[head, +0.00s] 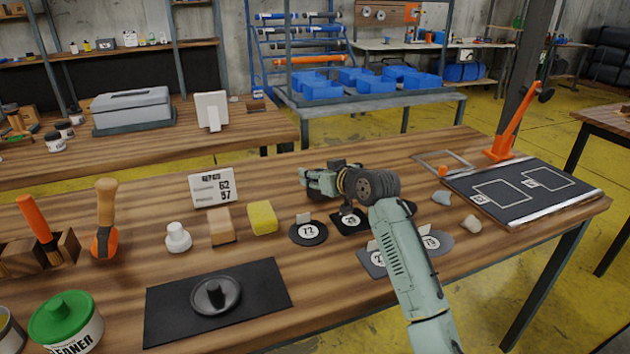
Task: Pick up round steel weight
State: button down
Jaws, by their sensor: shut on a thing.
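My gripper (318,181) is above the middle of the table, at the end of my arm that reaches up from the lower right. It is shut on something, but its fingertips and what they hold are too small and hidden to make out. A dark, round, metallic disc with a raised knob (215,293) lies on a black mat (265,282) at the front left, well apart from my gripper. I cannot tell whether this disc is the round steel weight.
Several numbered pads, one a dark round pad (308,233), lie below and beside my gripper. A yellow sponge (262,218), wooden block (221,226) and white knobbed piece (178,237) stand left. An orange lever (508,128) rises by a black board (555,185) at right.

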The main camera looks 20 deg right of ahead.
jog(key=shift+r, duration=0.25)
